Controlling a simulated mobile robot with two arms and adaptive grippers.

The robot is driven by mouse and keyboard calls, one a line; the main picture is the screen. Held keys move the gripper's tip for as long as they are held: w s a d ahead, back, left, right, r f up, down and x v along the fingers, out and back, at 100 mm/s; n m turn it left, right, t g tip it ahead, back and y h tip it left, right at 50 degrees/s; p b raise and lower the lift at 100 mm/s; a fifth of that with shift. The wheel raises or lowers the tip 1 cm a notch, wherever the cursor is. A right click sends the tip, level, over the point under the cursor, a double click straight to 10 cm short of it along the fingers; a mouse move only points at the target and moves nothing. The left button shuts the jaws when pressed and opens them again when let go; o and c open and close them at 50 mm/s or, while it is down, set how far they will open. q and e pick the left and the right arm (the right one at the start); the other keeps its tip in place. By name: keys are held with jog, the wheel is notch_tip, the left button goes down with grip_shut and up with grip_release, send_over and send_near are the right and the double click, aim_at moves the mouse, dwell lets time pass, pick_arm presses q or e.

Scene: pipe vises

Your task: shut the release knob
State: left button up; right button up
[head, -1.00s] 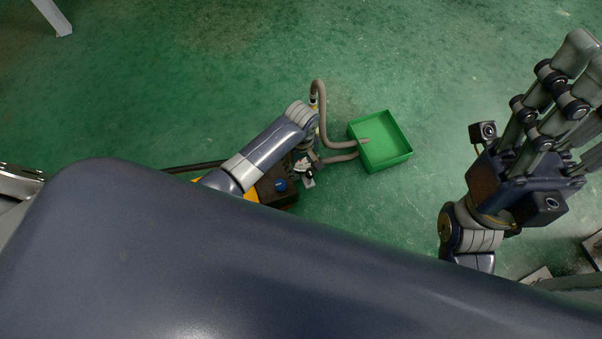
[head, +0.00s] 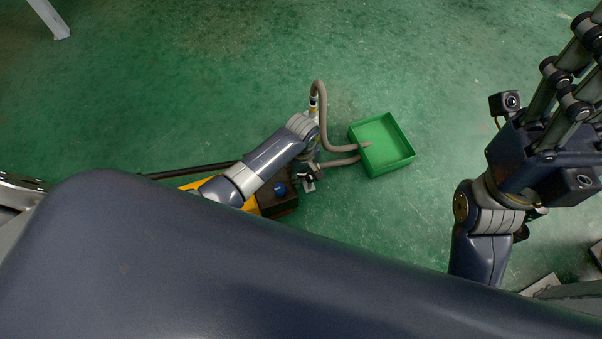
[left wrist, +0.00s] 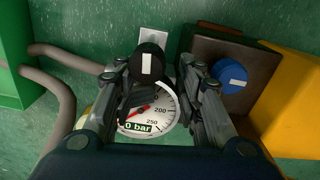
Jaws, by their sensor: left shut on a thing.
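The release knob (left wrist: 150,62) is black with a white line on its face, seen in the left wrist view above a round pressure gauge (left wrist: 152,112). The gauge's label reads 0 bar. My left gripper (left wrist: 158,80) has a finger on each side of the knob and is shut on it. In the head view my left gripper (head: 309,172) is small and partly covered by its own arm; the knob cannot be made out there. My right gripper (head: 565,85) is raised at the right, its fingers running out of the picture, far from the knob.
A blue knob (left wrist: 231,76) sits on a dark block (left wrist: 210,50) beside the right finger, with a yellow body (left wrist: 290,100) beyond. Grey hoses (head: 323,125) run to a green tray (head: 402,160). The green floor around is mostly clear.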

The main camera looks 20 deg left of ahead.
pick_arm(q)
jog(key=shift+s+a+f, duration=0.2)
jog(key=shift+s+a, duration=0.2)
jog(key=shift+s, duration=0.05)
jog(key=shift+c, duration=0.4)
jog(key=o, duration=1)
jog(key=shift+o, duration=0.2)
jog(key=shift+w+d+r, duration=0.1)
jog(key=shift+w, duration=0.05)
jog(key=w+d+r, duration=0.2)
jog(key=r, duration=0.4)
jog(key=w+d+r+m, duration=0.1)
jog(key=w+d+r, duration=0.2)
jog(key=r, duration=0.3)
jog(key=shift+d, duration=0.2)
jog(key=shift+w, duration=0.1)
